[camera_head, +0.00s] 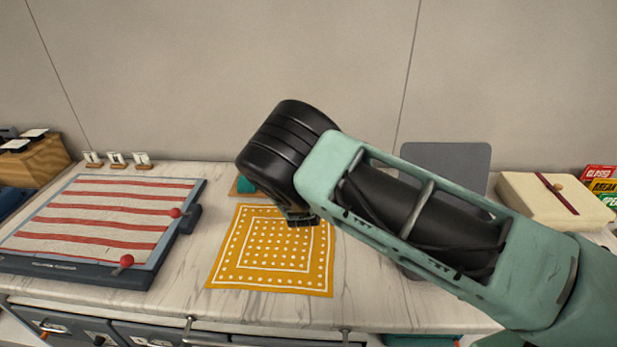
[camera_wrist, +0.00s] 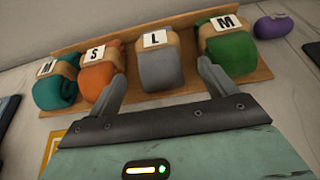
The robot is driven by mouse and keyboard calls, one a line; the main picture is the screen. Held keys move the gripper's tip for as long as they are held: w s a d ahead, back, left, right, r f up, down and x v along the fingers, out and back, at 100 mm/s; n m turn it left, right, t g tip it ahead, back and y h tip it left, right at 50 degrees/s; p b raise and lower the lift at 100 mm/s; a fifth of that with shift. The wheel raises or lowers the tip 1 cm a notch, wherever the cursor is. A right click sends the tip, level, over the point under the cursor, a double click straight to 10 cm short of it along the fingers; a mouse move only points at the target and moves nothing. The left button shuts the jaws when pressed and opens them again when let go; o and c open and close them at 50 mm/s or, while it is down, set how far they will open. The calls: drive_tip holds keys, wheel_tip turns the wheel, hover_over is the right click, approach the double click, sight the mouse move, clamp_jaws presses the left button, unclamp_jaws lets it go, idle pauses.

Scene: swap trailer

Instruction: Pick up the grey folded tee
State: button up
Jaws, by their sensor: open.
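The grey folded tee (camera_wrist: 160,72) is a roll with a band and an "L" card. In the wrist view it stands on a wooden tray (camera_wrist: 205,97) between an orange tee (camera_wrist: 99,80) and a green tee (camera_wrist: 229,56). My gripper (camera_wrist: 161,70) is open and empty, with one finger on the orange tee's side of the grey tee and the other on the green tee's side. I cannot tell whether the fingers reach down around it or touch anything. In the head view my arm hides the grey tee and most of my gripper.
A teal roll (camera_wrist: 55,91) is at the tray's left end and a purple roll (camera_wrist: 272,26) lies off its right end. In the head view, a yellow dotted cloth (camera_head: 226,262) and a striped board (camera_head: 95,221) lie on the counter (camera_head: 185,287). A cream box (camera_head: 535,205) is at right.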

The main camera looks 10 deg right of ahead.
drive_tip(key=shift+r+p+x, duration=0.15)
drive_tip(key=shift+p+x, duration=0.35)
drive_tip(key=shift+x, duration=1.25)
drive_tip(key=shift+r+p+x, duration=0.1)
drive_tip(key=shift+p+x, duration=0.35)
drive_tip(key=shift+x, duration=1.3)
drive_tip(key=shift+w, duration=0.15)
drive_tip(key=c, duration=1.1)
drive_tip(key=shift+c, duration=0.2)
